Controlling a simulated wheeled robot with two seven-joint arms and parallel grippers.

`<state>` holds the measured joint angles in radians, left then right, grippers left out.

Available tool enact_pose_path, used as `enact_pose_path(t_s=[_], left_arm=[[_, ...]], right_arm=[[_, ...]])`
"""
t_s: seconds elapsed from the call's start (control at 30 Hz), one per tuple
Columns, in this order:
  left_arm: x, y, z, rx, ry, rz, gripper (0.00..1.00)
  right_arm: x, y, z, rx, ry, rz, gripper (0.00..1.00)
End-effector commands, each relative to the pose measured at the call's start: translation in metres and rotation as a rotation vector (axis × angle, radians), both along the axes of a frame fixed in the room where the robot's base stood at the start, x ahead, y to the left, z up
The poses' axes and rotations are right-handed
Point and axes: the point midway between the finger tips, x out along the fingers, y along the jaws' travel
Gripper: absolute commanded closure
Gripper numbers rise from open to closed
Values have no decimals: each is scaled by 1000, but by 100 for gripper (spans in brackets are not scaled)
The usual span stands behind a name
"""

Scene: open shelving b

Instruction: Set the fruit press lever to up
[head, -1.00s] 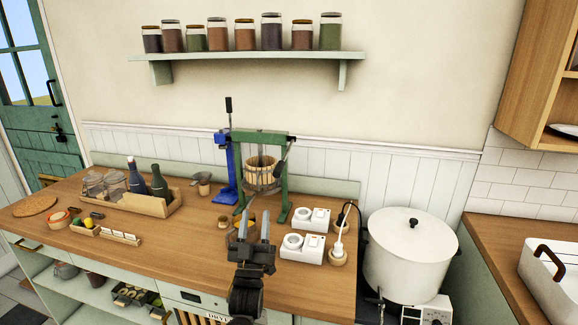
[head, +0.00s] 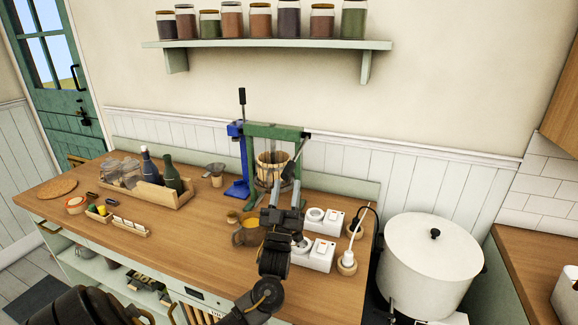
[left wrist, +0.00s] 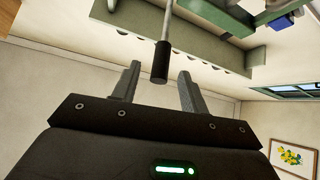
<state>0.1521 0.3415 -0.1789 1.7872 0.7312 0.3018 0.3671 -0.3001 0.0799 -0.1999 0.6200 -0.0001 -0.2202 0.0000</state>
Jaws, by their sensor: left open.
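The fruit press has a green frame (head: 277,130) and a slatted wooden basket (head: 268,168), and stands at the back of the wooden counter. Its lever has a grey rod and a black grip; in the left wrist view the grip (left wrist: 160,62) lies close to the fingertips, between them in the picture. I cannot tell how deep it sits between them. In the head view the lever is at the press's right side, partly mixed with my fingers. My left gripper (head: 286,191) is open in front of the press, and also shows in the left wrist view (left wrist: 158,80). My right gripper is out of view.
A blue device (head: 238,165) with an upright black-tipped handle stands left of the press. A jug (head: 248,233) and white socket boxes (head: 320,253) are close to my gripper. A white pot (head: 430,260) stands right.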

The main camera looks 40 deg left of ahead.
Motion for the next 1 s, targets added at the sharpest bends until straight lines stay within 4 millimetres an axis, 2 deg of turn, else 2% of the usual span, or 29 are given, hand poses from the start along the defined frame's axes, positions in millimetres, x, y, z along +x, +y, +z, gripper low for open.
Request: enact_pose_path(t_s=[0.03, 0.3, 0.7, 0.77, 1.0], left_arm=[[6, 4, 13, 3, -2, 3, 56], [29, 18, 35, 0, 1, 3, 56], [34, 21, 38, 0, 1, 3, 56], [34, 21, 38, 0, 1, 3, 61], [34, 20, 38, 0, 1, 3, 93]], right_arm=[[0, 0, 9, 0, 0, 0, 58], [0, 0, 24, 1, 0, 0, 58], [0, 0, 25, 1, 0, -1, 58], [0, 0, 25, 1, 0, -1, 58], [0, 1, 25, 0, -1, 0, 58]])
